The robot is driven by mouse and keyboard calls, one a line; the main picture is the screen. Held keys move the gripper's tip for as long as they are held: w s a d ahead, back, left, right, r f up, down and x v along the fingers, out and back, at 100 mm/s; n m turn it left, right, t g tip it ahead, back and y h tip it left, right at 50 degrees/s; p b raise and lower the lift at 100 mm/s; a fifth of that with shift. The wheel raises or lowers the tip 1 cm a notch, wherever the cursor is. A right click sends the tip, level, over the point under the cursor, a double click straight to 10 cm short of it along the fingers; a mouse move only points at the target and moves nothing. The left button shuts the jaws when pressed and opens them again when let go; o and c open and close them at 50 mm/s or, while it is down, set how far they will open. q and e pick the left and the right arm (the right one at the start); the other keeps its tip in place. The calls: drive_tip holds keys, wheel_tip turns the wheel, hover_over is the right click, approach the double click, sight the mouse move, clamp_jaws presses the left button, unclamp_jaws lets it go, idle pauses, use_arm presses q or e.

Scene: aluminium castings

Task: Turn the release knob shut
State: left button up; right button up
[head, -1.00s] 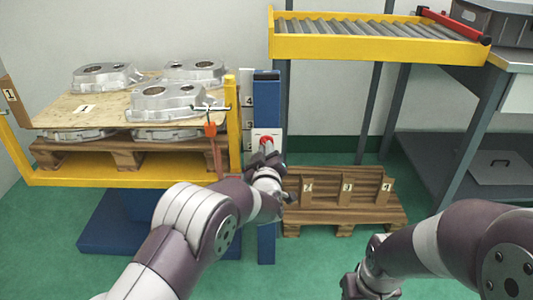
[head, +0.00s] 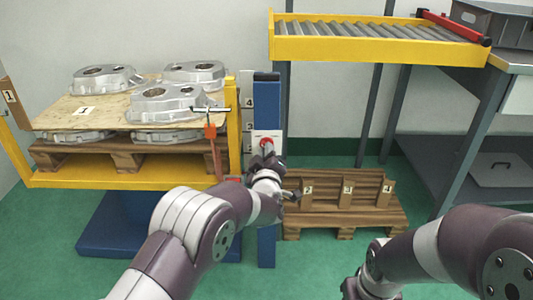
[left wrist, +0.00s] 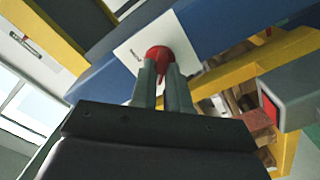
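The red release knob (head: 266,145) sits on a white plate (head: 274,136) on the blue post (head: 266,220). In the left wrist view the knob (left wrist: 159,56) shows at the fingertips, with its red pointer between the two fingers. My left gripper (head: 268,158) is at the knob; in the left wrist view its fingers (left wrist: 161,80) are close together, on both sides of the pointer, and look closed on it. The plate's lettering is too small to read. My right gripper (head: 364,288) is low at the bottom edge, partly cut off, away from the knob.
Left of the post, a yellow frame (head: 130,181) holds a wooden pallet with several aluminium castings (head: 165,103). A wooden rack (head: 346,190) stands right of the post, below a yellow roller conveyor (head: 375,46). Green floor is clear in front.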

use_arm(q)
drive_tip(key=shift+o, duration=1.4)
drive_tip(key=s+p, duration=0.5)
drive_tip(key=s, duration=0.7)
drive_tip(key=shift+s, duration=0.35)
